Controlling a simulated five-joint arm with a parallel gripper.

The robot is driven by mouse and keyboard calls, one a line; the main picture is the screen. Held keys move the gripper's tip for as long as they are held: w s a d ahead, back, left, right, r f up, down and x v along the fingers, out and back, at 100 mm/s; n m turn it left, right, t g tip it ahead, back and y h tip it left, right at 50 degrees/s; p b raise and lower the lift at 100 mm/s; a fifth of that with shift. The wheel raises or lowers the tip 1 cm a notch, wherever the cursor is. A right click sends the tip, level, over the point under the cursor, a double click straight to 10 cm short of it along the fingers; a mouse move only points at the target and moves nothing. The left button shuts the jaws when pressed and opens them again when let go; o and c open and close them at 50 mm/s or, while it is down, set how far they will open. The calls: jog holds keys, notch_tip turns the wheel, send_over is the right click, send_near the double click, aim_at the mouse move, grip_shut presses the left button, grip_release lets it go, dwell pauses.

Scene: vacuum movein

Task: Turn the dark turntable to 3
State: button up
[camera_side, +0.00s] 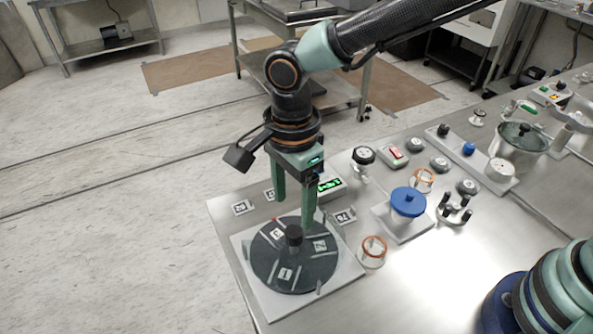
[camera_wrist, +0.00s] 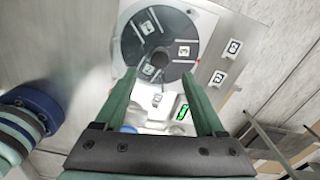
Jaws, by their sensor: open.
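The dark turntable (camera_side: 268,262) is a round disc on a pale square base (camera_side: 322,290), with a black knob (camera_side: 293,236) at its middle. Several white tags, such as one at the front (camera_side: 286,274), sit on the disc; their digits are too small to read surely. A small red mark (camera_wrist: 199,61) is on the base at the disc's edge, close to one tag (camera_wrist: 183,51). My gripper (camera_side: 293,212) is open and points down above the turntable, its fingers apart on either side above the knob. In the wrist view the disc (camera_wrist: 132,47) shows beyond my empty fingers (camera_wrist: 159,80).
Marked tags (camera_side: 240,207) lie on the metal table beside the base. A box with a green display (camera_side: 330,186) stands behind. To the right are a copper-coloured ring stand (camera_side: 373,250), a blue-topped knob (camera_side: 408,201) and a black-pronged handwheel (camera_side: 455,209). The table's left edge is close to the base.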

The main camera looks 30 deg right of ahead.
aim_at(293, 231)
notch_tip(293, 231, down, 7)
jog(key=shift+r, duration=0.1)
dwell(0.3)
grip_shut()
jog(key=shift+r, duration=0.1)
dwell(1.2)
